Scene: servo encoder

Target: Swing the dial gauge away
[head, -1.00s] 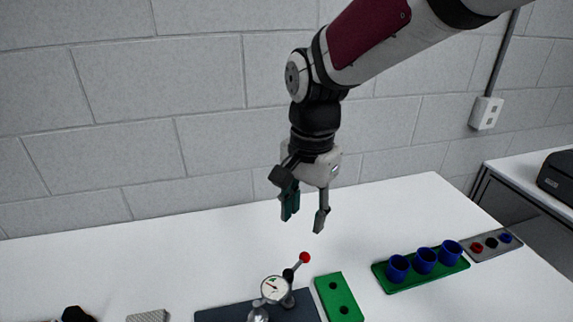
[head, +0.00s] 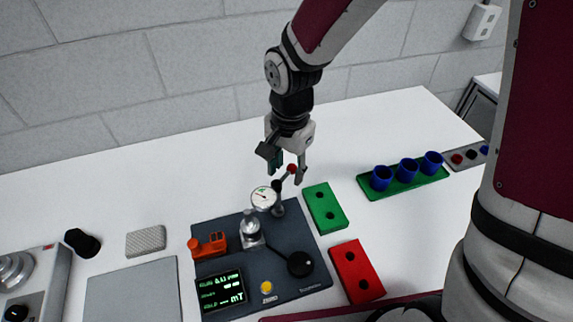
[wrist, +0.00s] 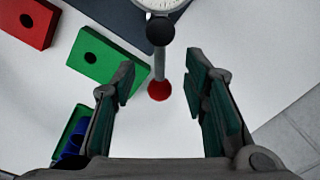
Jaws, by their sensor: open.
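The dial gauge (head: 264,198) has a round white face and stands on the dark instrument base (head: 315,268). A short arm with a red ball knob (head: 292,169) sticks out from its post toward the back. My gripper (head: 287,172) is open and points down at the red knob. In the wrist view, the knob (wrist: 159,90) shows in the gap between my two fingers (wrist: 160,95), nearer the left finger, and no contact is visible. The edge of the gauge dial (wrist: 158,4) shows at the top of the wrist view.
A green block (head: 325,208) and a red block (head: 357,271) with holes lie right of the base. A green tray (head: 405,187) holds blue cups. An orange part (head: 208,245), a display (head: 220,293) and a black knob (head: 300,264) sit on the base. The table behind is clear.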

